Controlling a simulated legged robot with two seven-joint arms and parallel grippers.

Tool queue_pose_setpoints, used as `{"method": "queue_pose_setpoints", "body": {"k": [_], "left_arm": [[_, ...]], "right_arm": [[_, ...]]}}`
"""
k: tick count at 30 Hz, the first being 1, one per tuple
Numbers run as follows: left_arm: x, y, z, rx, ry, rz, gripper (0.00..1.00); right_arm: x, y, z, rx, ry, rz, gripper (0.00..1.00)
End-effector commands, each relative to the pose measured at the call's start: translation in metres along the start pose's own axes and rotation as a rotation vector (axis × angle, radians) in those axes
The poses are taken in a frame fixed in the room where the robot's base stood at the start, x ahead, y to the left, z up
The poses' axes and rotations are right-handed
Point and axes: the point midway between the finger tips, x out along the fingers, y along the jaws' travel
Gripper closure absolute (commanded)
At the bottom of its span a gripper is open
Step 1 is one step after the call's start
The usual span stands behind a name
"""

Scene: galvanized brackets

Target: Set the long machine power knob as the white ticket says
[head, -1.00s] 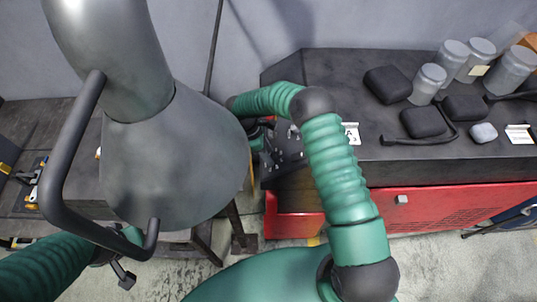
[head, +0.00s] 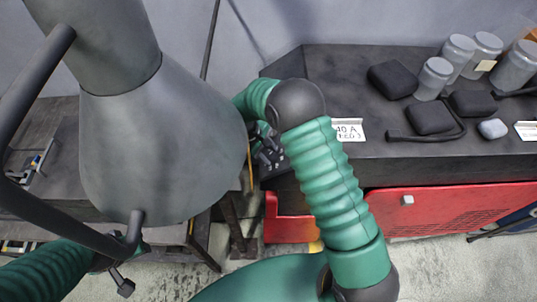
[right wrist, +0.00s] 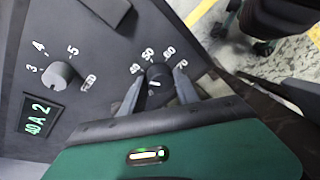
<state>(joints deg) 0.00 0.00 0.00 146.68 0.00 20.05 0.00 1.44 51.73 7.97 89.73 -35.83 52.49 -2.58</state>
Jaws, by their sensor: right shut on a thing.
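In the right wrist view a dark panel (right wrist: 108,70) carries two round knobs. My right gripper (right wrist: 158,78) is shut on the power knob (right wrist: 156,84), a finger on each side; a scale with 50, 60 and 70 curves around it. The feed knob (right wrist: 60,75) stands apart to the left by 3, 4 and 5. A green display (right wrist: 41,116) reads "40 A 2". In the head view the white ticket (head: 349,130) shows "40 A" above a partly covered feed line. My right gripper (head: 266,150) is partly hidden there. My left gripper (head: 122,268) is mostly hidden at lower left.
A large grey hood (head: 165,145) with a black handle fills the head view's left side. Dark blocks (head: 393,79), clear jars (head: 433,79) and a second white card (head: 527,131) sit on the dark bench top (head: 370,165). A red cabinet front (head: 440,208) is below.

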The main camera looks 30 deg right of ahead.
Motion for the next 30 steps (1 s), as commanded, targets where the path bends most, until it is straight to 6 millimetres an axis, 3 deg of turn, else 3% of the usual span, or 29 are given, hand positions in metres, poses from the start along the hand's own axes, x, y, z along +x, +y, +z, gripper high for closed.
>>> {"method": "queue_pose_setpoints", "body": {"k": [14, 15, 16, 30], "left_arm": [[0.0013, 0.0000, 0.0003, 0.000, 0.000, 0.000, 0.64], [0.0013, 0.0000, 0.0003, 0.000, 0.000, 0.000, 0.64], [0.0013, 0.0000, 0.0003, 0.000, 0.000, 0.000, 0.64], [-0.0021, 0.0000, -0.0005, 0.000, 0.000, 0.000, 0.64]], "right_arm": [[-0.0029, 0.0024, -0.0019, 0.019, 0.009, 0.009, 1.00], [-0.0028, 0.0024, -0.0019, 0.019, 0.009, 0.009, 0.60], [-0.0027, 0.0023, -0.0019, 0.019, 0.009, 0.009, 0.56], [-0.0019, 0.0010, 0.0005, 0.001, 0.001, 0.000, 0.54]]}}
